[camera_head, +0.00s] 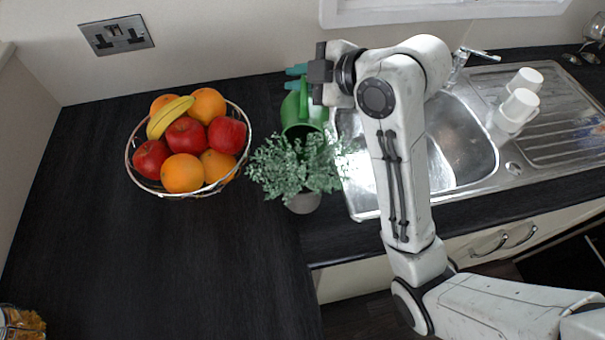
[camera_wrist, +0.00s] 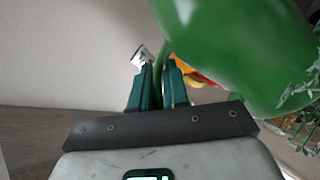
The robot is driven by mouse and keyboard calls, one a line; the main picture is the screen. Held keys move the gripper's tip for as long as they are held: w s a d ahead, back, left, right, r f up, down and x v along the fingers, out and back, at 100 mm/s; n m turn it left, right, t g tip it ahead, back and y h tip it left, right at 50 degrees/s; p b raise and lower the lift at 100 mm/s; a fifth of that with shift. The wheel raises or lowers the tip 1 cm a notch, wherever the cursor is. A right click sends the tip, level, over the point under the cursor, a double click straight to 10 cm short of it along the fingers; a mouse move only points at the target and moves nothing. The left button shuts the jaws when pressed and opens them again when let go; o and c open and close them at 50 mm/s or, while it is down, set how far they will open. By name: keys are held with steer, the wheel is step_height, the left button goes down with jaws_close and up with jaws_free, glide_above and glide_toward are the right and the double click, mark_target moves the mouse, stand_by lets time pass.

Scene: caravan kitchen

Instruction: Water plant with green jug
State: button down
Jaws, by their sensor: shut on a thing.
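The green jug (camera_head: 296,119) is behind the plant, tilted with its open mouth toward the plant. It fills much of the upper wrist view (camera_wrist: 235,45). My gripper (camera_head: 297,77) is shut on the jug's handle, with its teal fingers around it; the fingers also show in the wrist view (camera_wrist: 160,85). The plant (camera_head: 294,166) has grey-green leaves in a small grey pot (camera_head: 304,202) on the dark counter. Its leaves overlap the jug's lower part in the head view. Some leaves show at the right edge of the wrist view. I cannot see any water.
A wire fruit bowl (camera_head: 133,168) with apples, oranges and a banana stands left of the plant. A metal sink (camera_head: 462,150) with a tap (camera_head: 472,54) is at right, with white cups (camera_head: 519,105) beside it. The counter at front left is mostly clear. A wall socket (camera_head: 117,36) is behind.

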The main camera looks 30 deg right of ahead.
steer(key=shift+s+a+r+t+b, duration=0.25)
steer(key=shift+s+r+t+b, duration=0.1)
steer(key=shift+t+b, duration=0.1)
stand_by(0.9)
steer(key=shift+r+n, duration=0.2)
steer(key=shift+n, duration=0.1)
steer(key=shift+w+d+p, duration=0.2)
steer(key=shift+p, duration=0.3)
steer(key=w+d+f+g+p, duration=0.1)
steer(key=w+f+m+g+p, duration=0.1)
steer(key=w+d+f+m+g+y+p, duration=0.1)
steer(key=f+p, duration=0.1)
steer(key=shift+w+d+f, duration=0.1)
steer(key=shift+w+d, duration=0.25)
steer(key=shift+w+d+f+m+g+y+p, duration=0.15)
steer(key=shift+f+m+g, duration=0.1)
steer(key=shift+f, duration=0.15)
steer(key=shift+w+d+f+m+g+y+p, duration=0.1)
steer(key=shift+f+m+g+y+p, duration=0.1)
steer(key=shift+f, duration=0.2)
stand_by(0.9)
